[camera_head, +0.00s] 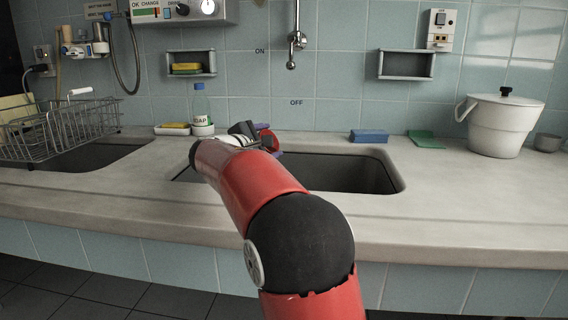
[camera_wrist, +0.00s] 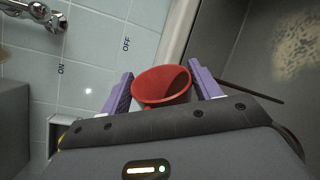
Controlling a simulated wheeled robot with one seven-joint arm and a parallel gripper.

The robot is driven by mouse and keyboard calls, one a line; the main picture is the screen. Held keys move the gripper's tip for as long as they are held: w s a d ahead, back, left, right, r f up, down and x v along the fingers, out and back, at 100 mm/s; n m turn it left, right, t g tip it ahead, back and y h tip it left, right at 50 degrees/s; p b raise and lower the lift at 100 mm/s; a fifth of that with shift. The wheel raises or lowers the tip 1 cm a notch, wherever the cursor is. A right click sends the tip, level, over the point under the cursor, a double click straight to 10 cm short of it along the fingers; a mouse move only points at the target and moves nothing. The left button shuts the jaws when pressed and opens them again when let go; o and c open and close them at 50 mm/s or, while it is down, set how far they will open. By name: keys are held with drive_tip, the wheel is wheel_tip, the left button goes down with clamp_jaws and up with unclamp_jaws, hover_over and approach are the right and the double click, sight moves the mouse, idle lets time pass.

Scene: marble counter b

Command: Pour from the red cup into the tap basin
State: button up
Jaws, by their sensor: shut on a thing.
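The red cup (camera_wrist: 162,86) sits between the two purple fingers of my gripper (camera_wrist: 161,91), which is shut on it. Its open mouth and red inside show in the wrist view; no contents can be made out. In the head view, the cup (camera_head: 268,140) is partly hidden by my gripper (camera_head: 256,139) and appears tipped over, above the back of the tap basin (camera_head: 355,177). The basin also shows in the wrist view (camera_wrist: 235,55), with a pale yellow grainy patch (camera_wrist: 299,44) on its floor. My arm hides the basin's left part.
The tap (camera_head: 296,42) is on the wall behind. A soap bottle (camera_head: 201,112) and yellow sponge (camera_head: 173,128) stand left, a blue block (camera_head: 368,136), green cloth (camera_head: 426,139) and white pot (camera_head: 500,126) right. A wire rack (camera_head: 62,130) is far left. The front counter is clear.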

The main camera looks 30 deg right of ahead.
drive_tip(key=shift+s+d+r+m+b, duration=0.15)
drive_tip(key=shift+s+m+b, duration=0.05)
drive_tip(key=shift+m+b, duration=0.55)
drive_tip(key=shift+s+d+r+m+b, duration=0.1)
drive_tip(key=shift+s+m+b, duration=0.05)
drive_tip(key=shift+m+b, duration=0.6)
idle(1.0)
drive_tip(key=shift+s+d+m+t+y+b, duration=0.3)
drive_tip(key=shift+s+d+m+b, duration=0.5)
drive_tip(key=shift+b, duration=0.75)
drive_tip(key=shift+w+a+r, duration=0.1)
drive_tip(key=shift+a+r, duration=0.05)
drive_tip(key=shift+a, duration=0.15)
